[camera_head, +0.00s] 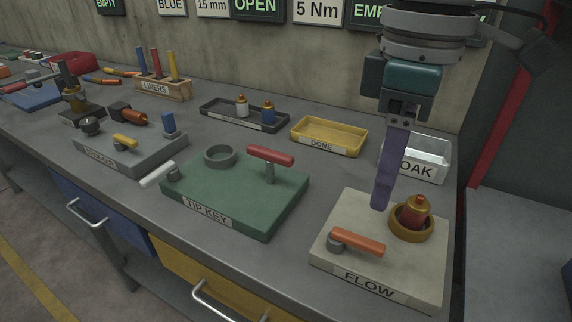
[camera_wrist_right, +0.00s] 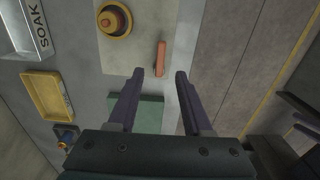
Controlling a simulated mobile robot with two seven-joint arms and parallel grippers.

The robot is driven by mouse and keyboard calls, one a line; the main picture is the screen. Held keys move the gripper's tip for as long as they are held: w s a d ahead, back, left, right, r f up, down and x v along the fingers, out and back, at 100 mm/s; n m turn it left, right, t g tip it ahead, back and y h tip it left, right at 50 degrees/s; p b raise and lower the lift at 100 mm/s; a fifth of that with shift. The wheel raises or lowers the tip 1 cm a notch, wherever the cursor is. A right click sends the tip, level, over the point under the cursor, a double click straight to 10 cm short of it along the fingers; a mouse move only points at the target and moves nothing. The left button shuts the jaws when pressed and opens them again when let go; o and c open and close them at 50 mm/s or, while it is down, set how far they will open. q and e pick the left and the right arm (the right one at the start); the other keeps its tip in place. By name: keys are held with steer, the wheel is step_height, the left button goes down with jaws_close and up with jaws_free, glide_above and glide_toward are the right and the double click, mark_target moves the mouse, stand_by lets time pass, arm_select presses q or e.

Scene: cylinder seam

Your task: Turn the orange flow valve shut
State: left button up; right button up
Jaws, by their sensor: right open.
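The orange flow valve lever (camera_head: 357,242) lies flat above the beige FLOW board (camera_head: 335,205), with a grey pivot at its left end. In the right wrist view the lever (camera_wrist_right: 160,58) appears between and just beyond the fingertips. My right gripper (camera_head: 380,205) points down above the board, apart from the lever; its purple fingers overlap in the head view. In the right wrist view my right gripper (camera_wrist_right: 158,74) is open with nothing between its fingers. A red-and-gold cylinder stands in a brass ring (camera_head: 411,222) behind the lever.
The green TIP KEY board (camera_head: 235,200) with a red T-handle (camera_head: 270,156) is to the left. A yellow DONE tray (camera_head: 330,136) and a silver SOAK tray (camera_head: 430,158) sit behind. The bench's front edge runs close before the boards.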

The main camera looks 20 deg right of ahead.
mark_target(367, 241)
step_height(367, 241, down, 10)
steer(key=shift+a+r+b, duration=0.1)
steer(key=shift+r+b, duration=0.1)
steer(key=shift+b, duration=0.2)
jaws_close()
stand_by(0.5)
